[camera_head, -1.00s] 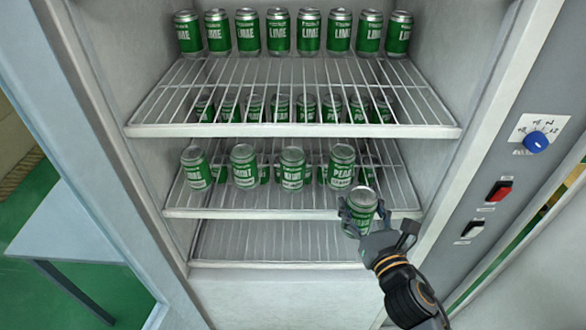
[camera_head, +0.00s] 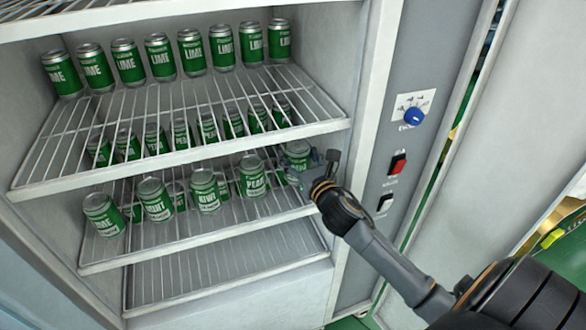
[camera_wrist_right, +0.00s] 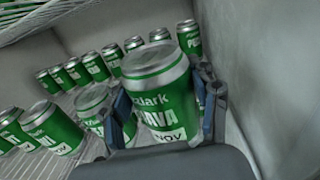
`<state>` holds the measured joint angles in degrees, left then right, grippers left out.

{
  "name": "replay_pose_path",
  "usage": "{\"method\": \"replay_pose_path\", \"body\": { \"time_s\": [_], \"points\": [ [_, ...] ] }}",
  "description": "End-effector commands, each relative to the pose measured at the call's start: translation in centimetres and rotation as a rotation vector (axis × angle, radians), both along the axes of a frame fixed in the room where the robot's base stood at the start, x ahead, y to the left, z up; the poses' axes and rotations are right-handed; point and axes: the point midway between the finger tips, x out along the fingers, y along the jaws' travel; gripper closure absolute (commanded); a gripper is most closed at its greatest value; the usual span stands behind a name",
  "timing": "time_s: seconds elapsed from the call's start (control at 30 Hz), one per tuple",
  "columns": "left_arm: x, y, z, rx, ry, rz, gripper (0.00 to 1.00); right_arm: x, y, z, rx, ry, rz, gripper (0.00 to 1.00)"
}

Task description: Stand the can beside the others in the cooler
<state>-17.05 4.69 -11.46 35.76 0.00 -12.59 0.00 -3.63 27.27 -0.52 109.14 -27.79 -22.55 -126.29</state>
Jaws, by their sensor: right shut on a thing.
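My right gripper (camera_head: 310,180) is shut on a green and silver can (camera_head: 297,155), at the right end of the cooler's middle shelf (camera_head: 187,240). In the right wrist view the held can (camera_wrist_right: 160,95) stands nearly upright between the fingers of the gripper (camera_wrist_right: 165,110). The front row of other cans, such as the nearest one (camera_head: 253,175), is to its left on that shelf. I cannot tell whether the held can touches the shelf. The gripper hides part of it. My left gripper is not in view.
An upper shelf (camera_head: 180,100) carries a row of lime cans (camera_head: 160,57) and hangs above the middle shelf. The cooler's right wall (camera_wrist_right: 270,70) is close to the gripper. The lowest shelf (camera_head: 220,265) is empty. A panel with a blue knob (camera_head: 413,117) is at right.

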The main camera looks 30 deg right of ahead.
Motion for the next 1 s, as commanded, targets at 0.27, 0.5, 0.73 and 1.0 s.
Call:
{"method": "replay_pose_path", "body": {
  "time_s": [0.27,0.5,0.73,1.0],
  "points": [
    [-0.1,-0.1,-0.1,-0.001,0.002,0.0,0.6,0.0,0.0,-3.7,0.003,-0.001,-0.001,0.87],
    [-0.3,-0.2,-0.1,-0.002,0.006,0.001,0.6,0.0,0.0,-4.2,-0.004,-0.003,0.001,0.87],
    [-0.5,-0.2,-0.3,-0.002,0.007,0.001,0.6,0.0,0.0,-4.6,-0.002,0.0,0.0,0.34],
    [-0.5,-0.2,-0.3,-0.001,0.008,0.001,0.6,0.0,0.0,-4.5,-0.002,0.0,0.0,0.17]
  ]
}}
